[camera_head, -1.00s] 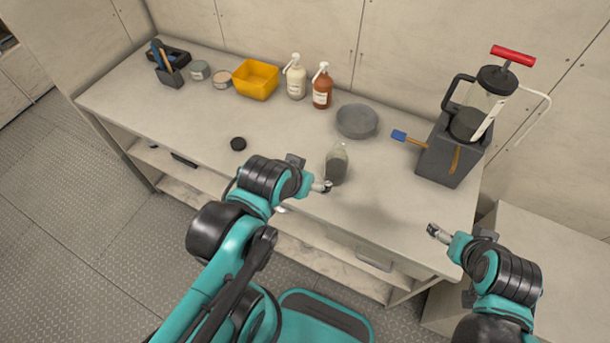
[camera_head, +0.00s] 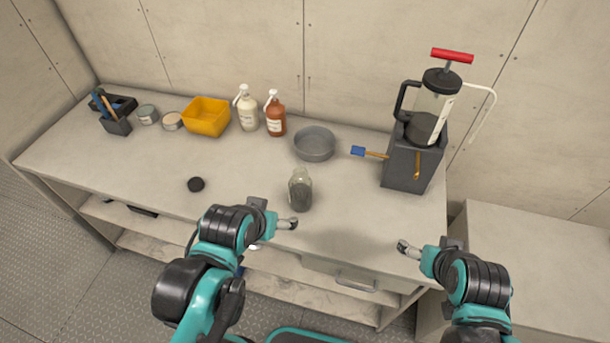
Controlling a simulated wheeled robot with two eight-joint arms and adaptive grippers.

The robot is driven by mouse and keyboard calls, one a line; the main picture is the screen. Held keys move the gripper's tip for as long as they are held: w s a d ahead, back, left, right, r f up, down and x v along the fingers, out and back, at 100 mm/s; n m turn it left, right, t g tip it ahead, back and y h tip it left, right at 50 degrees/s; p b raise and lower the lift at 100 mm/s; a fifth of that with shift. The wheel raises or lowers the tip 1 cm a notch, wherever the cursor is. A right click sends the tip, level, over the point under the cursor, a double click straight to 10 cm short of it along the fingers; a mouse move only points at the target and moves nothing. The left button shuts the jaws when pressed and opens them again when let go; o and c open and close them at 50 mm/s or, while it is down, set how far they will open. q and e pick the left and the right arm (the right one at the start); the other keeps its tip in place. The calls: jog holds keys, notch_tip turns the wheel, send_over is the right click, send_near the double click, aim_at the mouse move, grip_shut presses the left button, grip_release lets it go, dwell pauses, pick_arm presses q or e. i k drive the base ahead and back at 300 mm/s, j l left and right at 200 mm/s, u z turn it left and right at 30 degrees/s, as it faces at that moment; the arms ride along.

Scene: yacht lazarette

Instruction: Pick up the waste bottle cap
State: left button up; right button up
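The waste bottle cap, a flat black round cap (camera_head: 196,184), lies on the left part of the worktop, near its front edge. A clear bottle with dark contents (camera_head: 300,191) stands upright and uncapped on the worktop, right of the cap. My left gripper (camera_head: 290,223) is just in front of the bottle in the picture, to the right of the cap and apart from it. My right gripper (camera_head: 404,248) is near the front right of the worktop, far from the cap. Both look empty, but their fingers are too small to judge.
A grey bowl (camera_head: 315,144), two pump bottles (camera_head: 275,115) and a yellow bin (camera_head: 206,117) stand at the back. A dark box (camera_head: 405,166) with a red-handled pump container (camera_head: 433,110) is at the right. The worktop (camera_head: 130,165) around the cap is clear.

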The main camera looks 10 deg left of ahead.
aim_at(196, 184)
jog(key=u, duration=1.5)
jog(key=z, duration=0.4)
jog(key=j+z, duration=0.15)
jog(key=z, duration=0.25)
jog(key=j+z, duration=0.1)
jog(key=z, duration=0.3)
jog(key=j+z, duration=0.1)
jog(key=z, duration=0.3)
jog(key=j+z, duration=0.25)
jog(key=k+j+z, duration=0.1)
jog(key=j+z, duration=0.15)
jog(key=j, duration=0.2)
jog(key=k+j+z, duration=0.1)
jog(key=j+z, duration=0.15)
jog(key=k+j+z, duration=0.25)
jog(key=j, duration=0.2)
jog(key=k+j, duration=0.1)
jog(key=j, duration=0.2)
jog(key=k+j, duration=0.15)
jog(key=j, duration=0.2)
